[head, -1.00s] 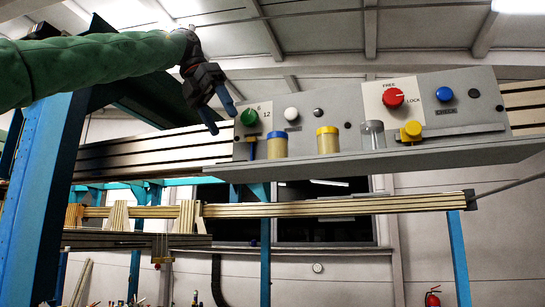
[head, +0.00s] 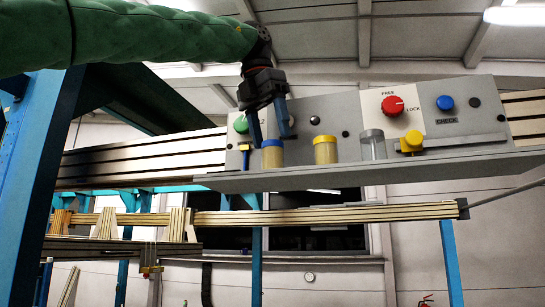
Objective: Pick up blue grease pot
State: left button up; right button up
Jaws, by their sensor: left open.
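The blue grease pot (head: 272,158), a small cream jar with a blue lid, stands upright on the grey shelf (head: 330,177) of the panel. My left gripper (head: 273,141) points down just above it, its two blue fingers open and apart. The left finger's tip is close to the left edge of the lid; I cannot tell whether it touches. The right finger's tip is above and right of the lid. My right gripper is not in view.
Right of the blue pot stand a yellow-lidded pot (head: 326,151) and a grey-topped clear jar (head: 373,146). A yellow-headed tool (head: 411,142) lies farther right. A blue-handled brush (head: 245,158) is close on the left. The panel with the red knob (head: 392,105) rises behind.

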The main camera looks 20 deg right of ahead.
aim_at(272, 144)
pick_arm(q)
jog(key=shift+p+x, duration=0.35)
jog(key=shift+x, duration=1.2)
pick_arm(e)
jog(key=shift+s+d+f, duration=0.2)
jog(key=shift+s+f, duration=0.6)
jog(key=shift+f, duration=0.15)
pick_arm(q)
jog(key=shift+c, duration=0.5)
jog(key=c, duration=1.1)
jog(key=shift+o, duration=0.2)
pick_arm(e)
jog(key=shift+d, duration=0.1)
pick_arm(q)
jog(key=shift+r, duration=0.1)
